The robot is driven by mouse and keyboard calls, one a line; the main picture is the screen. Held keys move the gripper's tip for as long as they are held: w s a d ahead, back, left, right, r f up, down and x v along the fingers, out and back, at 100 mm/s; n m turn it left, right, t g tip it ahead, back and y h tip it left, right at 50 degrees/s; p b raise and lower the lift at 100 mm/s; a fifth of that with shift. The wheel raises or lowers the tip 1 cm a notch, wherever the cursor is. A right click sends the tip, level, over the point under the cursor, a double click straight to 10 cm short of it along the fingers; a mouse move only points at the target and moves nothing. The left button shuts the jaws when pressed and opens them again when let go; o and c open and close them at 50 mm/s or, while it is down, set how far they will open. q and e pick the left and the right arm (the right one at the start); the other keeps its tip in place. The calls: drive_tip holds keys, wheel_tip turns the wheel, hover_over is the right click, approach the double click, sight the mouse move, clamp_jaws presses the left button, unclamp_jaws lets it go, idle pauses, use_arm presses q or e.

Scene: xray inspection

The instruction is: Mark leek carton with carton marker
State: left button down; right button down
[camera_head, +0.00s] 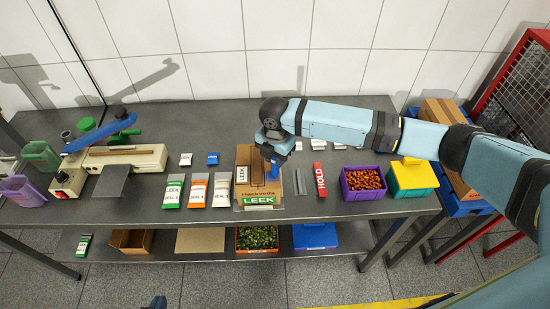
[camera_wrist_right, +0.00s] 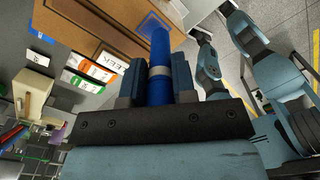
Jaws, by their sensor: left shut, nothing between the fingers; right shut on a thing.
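The leek carton (camera_head: 243,188) stands open at the middle of the table, with brown flaps and a green LEEK label (camera_head: 258,198) at its front. My right gripper (camera_head: 272,153) is over the carton, shut on the blue carton marker (camera_wrist_right: 159,60), which also shows in the head view (camera_head: 274,171). In the right wrist view the marker points at a blue square (camera_wrist_right: 151,22) on a brown surface. Whether its tip touches is unclear. My left gripper (camera_head: 158,302) shows only as a small piece at the bottom edge of the head view, shut and away from the table.
Several seal packs (camera_head: 197,190) lie left of the carton. A red HOLD strip (camera_head: 319,180), a purple bin (camera_head: 348,190) and a yellow-teal bin (camera_head: 412,180) are to the right. A sealing machine (camera_head: 110,160) stands at left. A lower shelf (camera_head: 205,255) holds trays.

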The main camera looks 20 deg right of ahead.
drive_tip(key=shift+r, duration=3.1)
